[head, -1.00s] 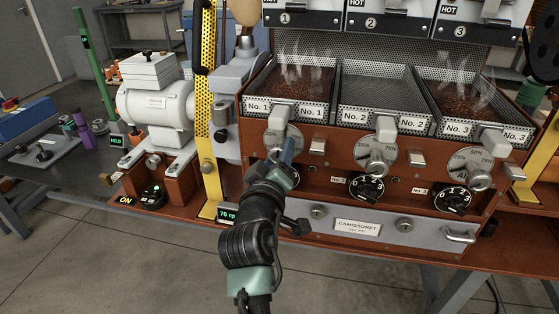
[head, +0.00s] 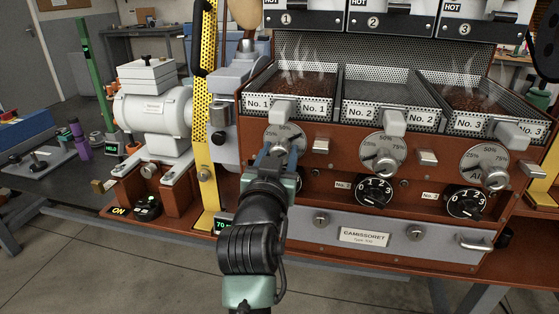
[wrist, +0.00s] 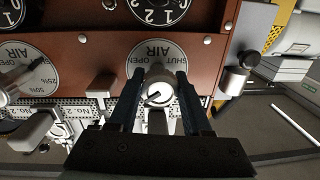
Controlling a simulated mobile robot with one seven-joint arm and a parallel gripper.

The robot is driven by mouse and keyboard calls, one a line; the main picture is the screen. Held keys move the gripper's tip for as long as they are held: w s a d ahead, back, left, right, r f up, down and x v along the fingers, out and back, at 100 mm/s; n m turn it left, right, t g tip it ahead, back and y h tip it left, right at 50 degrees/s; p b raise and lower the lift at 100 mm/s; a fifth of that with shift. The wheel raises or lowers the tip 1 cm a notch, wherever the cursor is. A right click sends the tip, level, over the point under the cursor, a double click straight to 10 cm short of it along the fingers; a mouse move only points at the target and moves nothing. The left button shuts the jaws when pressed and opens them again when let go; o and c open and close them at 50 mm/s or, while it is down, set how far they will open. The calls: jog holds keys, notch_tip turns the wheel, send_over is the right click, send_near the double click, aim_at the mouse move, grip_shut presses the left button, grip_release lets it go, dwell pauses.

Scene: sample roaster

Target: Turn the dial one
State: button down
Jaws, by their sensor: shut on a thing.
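The AIR dial of the first column (head: 285,133) is a round silver plate with percent marks on the red-brown front panel, below the No. 1 tray. Its silver knob (wrist: 158,92) sits between my two dark fingers in the wrist view, which shows the panel upside down. My gripper (wrist: 157,84) is shut on this knob. In the head view my gripper (head: 279,154) covers the lower part of the dial and the knob. A black numbered dial (wrist: 158,10) is beside it in the wrist view; in the head view my arm mostly hides it.
Two more AIR dials (head: 383,152) (head: 484,165) and black numbered dials (head: 374,193) (head: 466,202) lie to the right. A small silver block (head: 321,145) sticks out close to my gripper. Steaming trays (head: 300,84) are above; a yellow post (head: 205,140) stands left.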

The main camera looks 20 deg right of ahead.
jog(key=shift+m+b, duration=0.3)
jog(key=shift+m, duration=0.3)
jog(key=shift+c, duration=1.8)
grip_release()
jog(key=shift+s, duration=0.1)
jog(key=v, duration=1.3)
jog(key=shift+p, duration=0.4)
